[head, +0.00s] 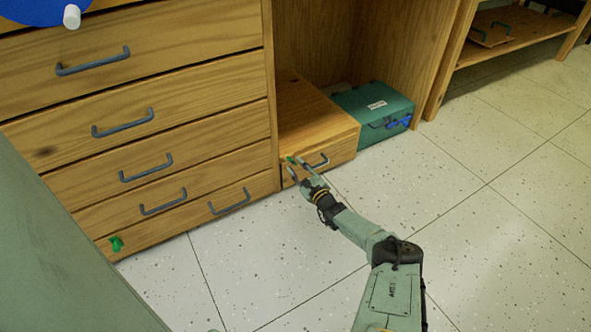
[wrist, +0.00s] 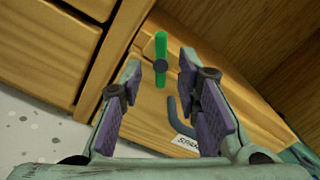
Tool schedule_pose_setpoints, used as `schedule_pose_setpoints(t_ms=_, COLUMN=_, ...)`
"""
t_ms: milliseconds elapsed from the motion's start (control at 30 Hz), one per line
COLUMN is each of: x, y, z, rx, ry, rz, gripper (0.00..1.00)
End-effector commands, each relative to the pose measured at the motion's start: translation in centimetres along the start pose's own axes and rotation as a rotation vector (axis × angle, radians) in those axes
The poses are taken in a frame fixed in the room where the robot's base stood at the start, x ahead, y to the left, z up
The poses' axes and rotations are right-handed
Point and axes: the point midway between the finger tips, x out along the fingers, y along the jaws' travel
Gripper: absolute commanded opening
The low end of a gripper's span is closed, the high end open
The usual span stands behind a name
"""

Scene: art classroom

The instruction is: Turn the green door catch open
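In the wrist view the bar points up in the picture, lengthwise between my fingers. It shows as a small green spot in the head view (head: 290,159). My gripper (wrist: 160,64) is open, with its fingertips on either side of the catch's pivot and clear gaps between. In the head view my gripper (head: 297,167) reaches the left part of the box front. I cannot tell the fingertips' distance from the front.
A dark curved handle (wrist: 180,122) and a white label (wrist: 187,143) are beside my right finger. A drawer cabinet (head: 200,128) stands left of the box, with another green piece (head: 116,243) low down. A teal case (head: 372,103) is on the right. The floor at right is clear.

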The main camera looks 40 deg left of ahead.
Motion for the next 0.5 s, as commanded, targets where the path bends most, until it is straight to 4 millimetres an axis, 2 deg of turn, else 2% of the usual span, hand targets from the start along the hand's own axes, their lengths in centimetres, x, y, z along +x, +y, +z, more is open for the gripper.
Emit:
schedule_pose_setpoints(t_ms=167, x=1.45, y=-0.05, z=-0.04, rx=-0.001, ry=-0.001, rz=-0.002, gripper=0.3)
schedule_pose_setpoints(t_ms=467, x=1.62, y=-0.12, z=0.08, rx=0.001, ry=-0.001, rz=-0.002, gripper=0.3)
schedule_pose_setpoints(t_ms=500, x=1.61, y=-0.11, z=0.08, rx=0.001, ry=-0.001, rz=-0.002, gripper=0.27)
